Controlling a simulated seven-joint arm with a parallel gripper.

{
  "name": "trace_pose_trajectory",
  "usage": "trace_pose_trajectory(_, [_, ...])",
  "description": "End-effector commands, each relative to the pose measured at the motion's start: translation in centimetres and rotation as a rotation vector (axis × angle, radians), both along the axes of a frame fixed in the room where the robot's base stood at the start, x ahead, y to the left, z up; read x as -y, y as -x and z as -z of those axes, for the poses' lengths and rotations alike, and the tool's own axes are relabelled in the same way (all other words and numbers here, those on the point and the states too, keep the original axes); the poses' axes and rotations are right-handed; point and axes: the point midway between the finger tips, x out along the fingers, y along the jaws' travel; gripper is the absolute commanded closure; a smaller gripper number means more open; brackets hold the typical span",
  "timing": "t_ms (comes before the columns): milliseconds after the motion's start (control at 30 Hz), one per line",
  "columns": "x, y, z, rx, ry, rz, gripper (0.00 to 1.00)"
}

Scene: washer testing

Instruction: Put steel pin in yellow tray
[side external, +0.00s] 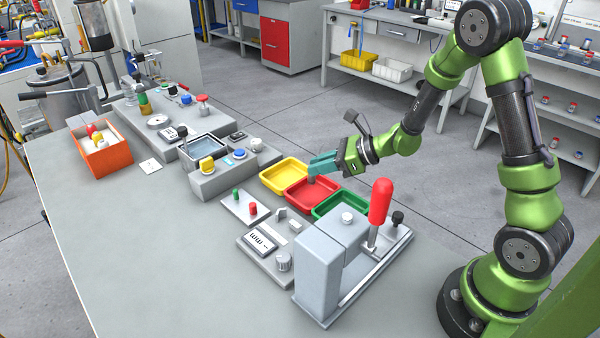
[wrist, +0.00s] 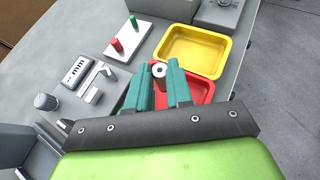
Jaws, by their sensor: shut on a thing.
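The yellow tray (side external: 282,178) stands empty at the left end of a row of trays on the bench. It also shows in the wrist view (wrist: 196,51), beyond my fingers. My gripper (side external: 316,165) has teal fingers and is above the red tray (side external: 302,194), just right of the yellow tray. In the wrist view my gripper (wrist: 158,78) is shut on the steel pin (wrist: 159,70), whose round grey end with a dark centre shows between the fingertips. Most of the pin's length is hidden by the fingers.
A green tray (side external: 341,206) lies right of the red one. A clamp with a red handle (side external: 380,201) stands in front of it. A small plate with a green and a red peg (side external: 253,209) and a grey block with buttons (side external: 212,180) are nearby.

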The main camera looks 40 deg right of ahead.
Motion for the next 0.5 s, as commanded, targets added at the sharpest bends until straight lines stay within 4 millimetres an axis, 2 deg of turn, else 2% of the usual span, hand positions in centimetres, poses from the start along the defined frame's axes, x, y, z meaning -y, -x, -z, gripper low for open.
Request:
trace_pose_trajectory(33, [0.0,-1.5,0.2,0.001,0.001,-0.003,1.00])
trace_pose_trajectory(200, [0.2,-5.8,0.6,0.001,0.000,-0.004,1.00])
trace_pose_trajectory(300, [0.3,-7.6,0.8,0.000,0.001,-0.003,1.00])
trace_pose_trajectory(500, [0.4,-9.3,0.8,0.001,-0.001,-0.002,1.00])
